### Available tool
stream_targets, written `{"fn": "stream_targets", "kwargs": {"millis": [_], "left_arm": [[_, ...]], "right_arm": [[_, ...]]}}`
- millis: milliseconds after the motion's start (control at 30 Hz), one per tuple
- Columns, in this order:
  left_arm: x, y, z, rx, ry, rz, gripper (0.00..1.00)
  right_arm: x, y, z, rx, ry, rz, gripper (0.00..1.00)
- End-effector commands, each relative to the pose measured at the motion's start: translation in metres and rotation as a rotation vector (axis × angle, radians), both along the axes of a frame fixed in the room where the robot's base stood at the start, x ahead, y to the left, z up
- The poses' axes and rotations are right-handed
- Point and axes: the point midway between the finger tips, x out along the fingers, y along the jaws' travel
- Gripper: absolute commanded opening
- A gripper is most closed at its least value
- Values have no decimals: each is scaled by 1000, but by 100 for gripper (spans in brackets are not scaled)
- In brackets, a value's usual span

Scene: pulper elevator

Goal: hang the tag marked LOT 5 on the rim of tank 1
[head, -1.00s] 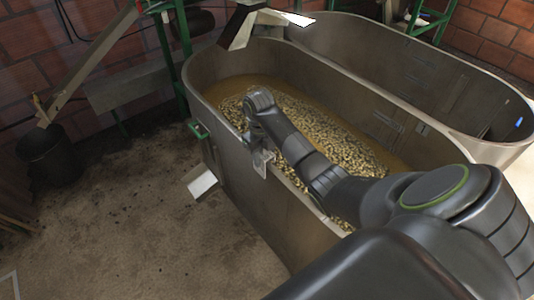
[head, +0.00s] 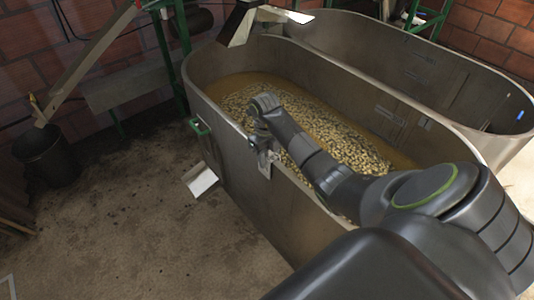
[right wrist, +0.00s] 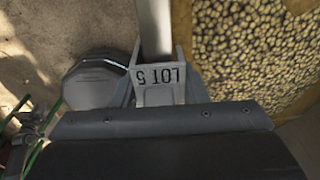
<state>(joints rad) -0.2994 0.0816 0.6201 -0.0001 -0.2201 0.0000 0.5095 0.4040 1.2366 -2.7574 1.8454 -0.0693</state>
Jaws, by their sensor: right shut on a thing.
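The pale tag marked LOT 5 (right wrist: 158,76) is between the fingers of my right gripper (right wrist: 158,92), its lettering upside down in the right wrist view. In the head view the tag (head: 265,168) is at the near wall of the front tank (head: 232,180), which holds beans in brownish liquid. My right gripper (head: 262,146) is shut on the tag at the near rim. The rim (right wrist: 154,25) runs straight to the tag in the right wrist view. I cannot tell whether the tag is hooked over it. No tank number is readable. My left gripper is out of view.
A second long tank (head: 440,75) stands behind the front one. A black bucket (head: 47,155) stands far left.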

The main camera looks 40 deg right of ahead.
Motion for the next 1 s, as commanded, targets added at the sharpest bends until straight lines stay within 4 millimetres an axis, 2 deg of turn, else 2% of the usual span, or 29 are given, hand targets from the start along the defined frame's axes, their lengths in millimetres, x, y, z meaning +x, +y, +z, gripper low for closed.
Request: {"fn": "stream_targets", "kwargs": {"millis": [33, 67, 200, 267, 533, 667, 767, 900, 1000], "left_arm": [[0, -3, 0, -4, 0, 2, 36], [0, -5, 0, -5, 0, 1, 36], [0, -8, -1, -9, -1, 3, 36], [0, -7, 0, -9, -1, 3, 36], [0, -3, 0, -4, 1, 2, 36], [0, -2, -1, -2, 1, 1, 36], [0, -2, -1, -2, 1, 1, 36], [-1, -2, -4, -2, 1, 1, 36], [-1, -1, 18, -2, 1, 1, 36]], "right_arm": [[0, 0, 0, 0, 0, 0, 17], [0, 0, 0, 0, 0, 0, 41], [0, 0, 0, 0, 0, 0, 59], [0, 0, 0, 0, 0, 0, 65], [0, 0, 1, 0, 0, 0, 65], [2, 0, 11, 0, -2, 0, 65], [3, 0, 28, -2, -4, 0, 65], [6, 0, 61, -4, -5, 0, 65], [7, 1, 82, 0, 0, 0, 65]]}}
